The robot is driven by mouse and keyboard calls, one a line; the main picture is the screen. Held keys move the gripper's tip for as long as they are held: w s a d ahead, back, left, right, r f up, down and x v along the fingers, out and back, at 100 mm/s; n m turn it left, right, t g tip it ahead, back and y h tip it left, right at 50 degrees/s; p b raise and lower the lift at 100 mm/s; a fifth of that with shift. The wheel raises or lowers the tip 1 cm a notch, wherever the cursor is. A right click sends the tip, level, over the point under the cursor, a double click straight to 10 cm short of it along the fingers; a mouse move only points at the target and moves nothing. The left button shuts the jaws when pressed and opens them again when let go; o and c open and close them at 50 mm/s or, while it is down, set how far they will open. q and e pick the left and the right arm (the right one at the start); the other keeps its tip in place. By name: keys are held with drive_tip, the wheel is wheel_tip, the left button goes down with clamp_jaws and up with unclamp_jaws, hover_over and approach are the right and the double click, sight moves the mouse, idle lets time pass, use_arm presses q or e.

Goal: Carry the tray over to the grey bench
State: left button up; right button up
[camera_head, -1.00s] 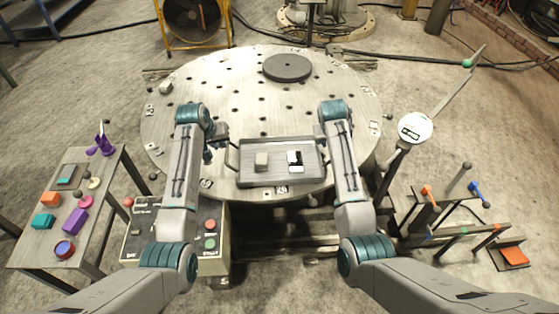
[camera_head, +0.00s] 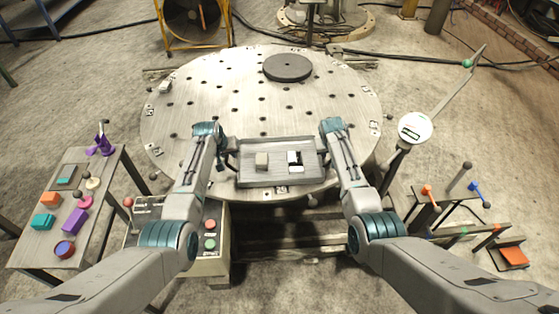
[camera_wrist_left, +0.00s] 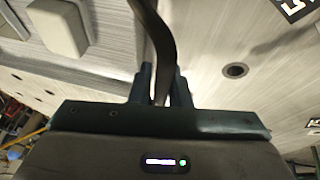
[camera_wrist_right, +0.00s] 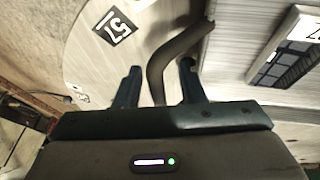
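The grey metal tray (camera_head: 280,180) lies on the round perforated table, with a beige block (camera_head: 262,160) and a black-and-white item (camera_head: 295,160) in it. In the left wrist view, the fingers of my left gripper (camera_wrist_left: 162,85) are close together on the tray's dark left handle (camera_wrist_left: 155,35). In the right wrist view, my right gripper (camera_wrist_right: 160,85) is open, with the dark right handle (camera_wrist_right: 180,45) between its fingers and a gap showing. A grey-topped bench (camera_head: 28,252) stands at the left in the head view.
The bench carries several coloured items, among them a purple block (camera_head: 74,221) and a teal block (camera_head: 43,221). A dark disc (camera_head: 288,67) lies at the far side of the round table (camera_head: 200,85). A control box (camera_head: 212,262) stands between bench and table. A round dial (camera_head: 415,127) stands at right.

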use_arm(q)
clamp_jaws()
use_arm(e)
drive_tip(key=c, duration=0.4)
clamp_jaws()
